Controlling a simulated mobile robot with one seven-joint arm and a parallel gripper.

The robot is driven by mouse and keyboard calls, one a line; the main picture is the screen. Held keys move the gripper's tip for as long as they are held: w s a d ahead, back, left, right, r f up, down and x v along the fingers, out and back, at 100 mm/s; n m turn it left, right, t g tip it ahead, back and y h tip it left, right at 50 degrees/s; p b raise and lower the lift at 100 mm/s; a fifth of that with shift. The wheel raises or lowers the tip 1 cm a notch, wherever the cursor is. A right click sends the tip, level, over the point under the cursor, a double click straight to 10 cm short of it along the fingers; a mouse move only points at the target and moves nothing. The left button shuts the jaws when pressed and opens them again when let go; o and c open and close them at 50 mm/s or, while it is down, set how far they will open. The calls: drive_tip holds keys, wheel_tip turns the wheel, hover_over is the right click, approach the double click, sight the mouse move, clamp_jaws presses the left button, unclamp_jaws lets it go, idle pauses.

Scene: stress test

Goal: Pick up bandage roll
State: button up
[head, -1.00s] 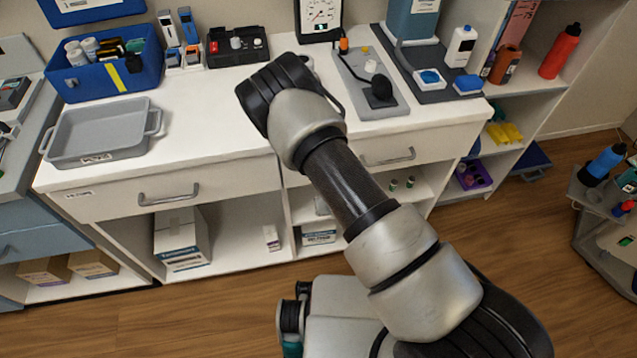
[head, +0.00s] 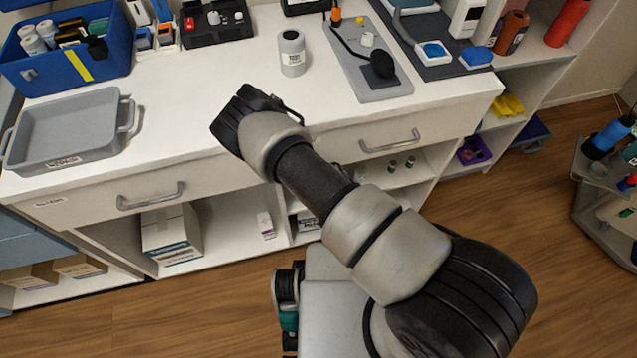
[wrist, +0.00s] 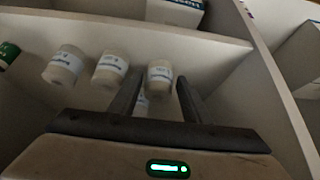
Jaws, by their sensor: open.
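In the wrist view, several pale beige bandage rolls with white and blue labels stand on a shelf surface. One bandage roll (wrist: 160,79) is straight ahead, near the tips of my fingers. Two more rolls, a middle one (wrist: 110,69) and a left one (wrist: 64,65), stand to its left. Another pale labelled item (wrist: 142,104) is partly hidden by my left finger. My gripper (wrist: 159,90) is open and holds nothing; I cannot tell whether the front roll lies between the fingers or just beyond them. In the head view my arm hides the fingers.
Shelf panels (wrist: 288,110) close in on the right in the wrist view. A green-capped bottle (wrist: 8,54) stands at far left. In the head view, a grey tray (head: 66,132), blue bin (head: 45,80) and grey canister (head: 292,52) stand on the counter above the open shelves.

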drive_tip(key=shift+w+a+f, duration=0.1)
drive_tip(key=shift+w+f, duration=0.3)
drive_tip(key=shift+f, duration=0.15)
drive_tip(key=c, duration=0.8)
drive_tip(key=shift+r, duration=0.35)
